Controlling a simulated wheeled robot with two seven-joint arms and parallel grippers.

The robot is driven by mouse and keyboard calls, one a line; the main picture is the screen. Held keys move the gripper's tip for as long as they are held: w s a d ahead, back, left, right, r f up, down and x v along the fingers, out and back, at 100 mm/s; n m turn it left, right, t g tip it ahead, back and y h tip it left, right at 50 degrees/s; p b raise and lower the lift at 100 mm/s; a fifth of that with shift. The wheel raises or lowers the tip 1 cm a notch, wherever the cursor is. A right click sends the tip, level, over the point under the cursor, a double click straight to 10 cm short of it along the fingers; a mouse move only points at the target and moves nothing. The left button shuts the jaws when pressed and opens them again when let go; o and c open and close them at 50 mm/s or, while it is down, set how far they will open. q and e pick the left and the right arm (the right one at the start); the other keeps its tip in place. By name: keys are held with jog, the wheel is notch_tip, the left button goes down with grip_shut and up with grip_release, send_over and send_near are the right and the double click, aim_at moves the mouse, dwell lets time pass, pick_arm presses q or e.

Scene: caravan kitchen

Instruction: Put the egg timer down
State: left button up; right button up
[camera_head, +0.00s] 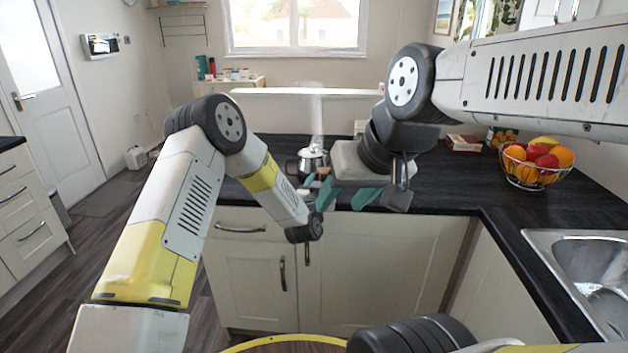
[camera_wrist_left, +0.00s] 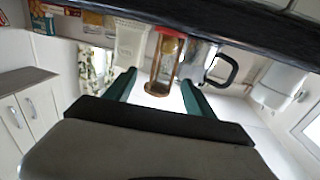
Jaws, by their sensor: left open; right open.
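My right gripper (camera_head: 346,196) is open and empty at the worktop's front edge, just right of my left one, partly covering that area.
A metal pot (camera_head: 312,156) with a black handle stands close to the timer. A wire fruit bowl (camera_head: 537,165) and small boxes (camera_head: 463,143) stand to the right. A sink (camera_head: 590,265) is at the lower right. The worktop between is clear.

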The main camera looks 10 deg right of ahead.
aim_at(324, 179)
pick_arm(q)
jog(key=x, duration=0.3)
jog(key=shift+w, duration=0.2)
jog(key=shift+c, duration=0.4)
grip_shut()
jog(key=shift+r, duration=0.1)
